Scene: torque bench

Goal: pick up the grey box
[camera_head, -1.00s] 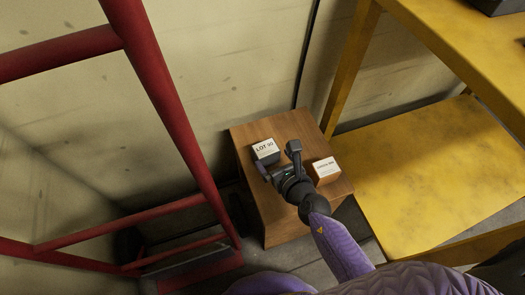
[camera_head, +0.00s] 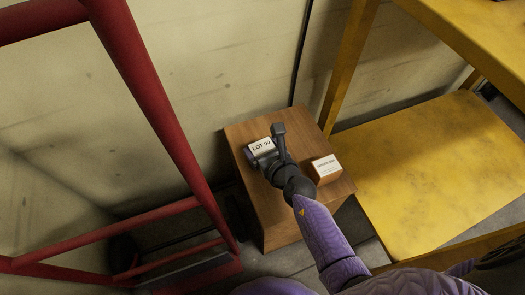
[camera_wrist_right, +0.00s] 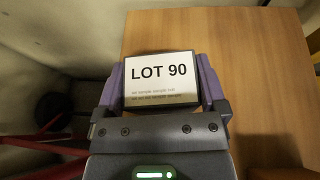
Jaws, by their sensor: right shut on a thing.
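The grey box, with a white label reading "LOT 90" on top (camera_head: 261,147), is at the left part of a small wooden stand (camera_head: 290,230). It also shows in the right wrist view (camera_wrist_right: 160,72), filling the space between the fingers. My right gripper (camera_head: 267,154) is shut on it, one finger against each side. I cannot tell whether the box still touches the stand's top. My left gripper is not in view.
A brown-orange box with a white label (camera_head: 325,169) sits on the stand, right of my right gripper. A yellow table with a lower shelf (camera_head: 440,170) stands to the right. A red tubular frame (camera_head: 160,110) stands at the left. A wall is behind.

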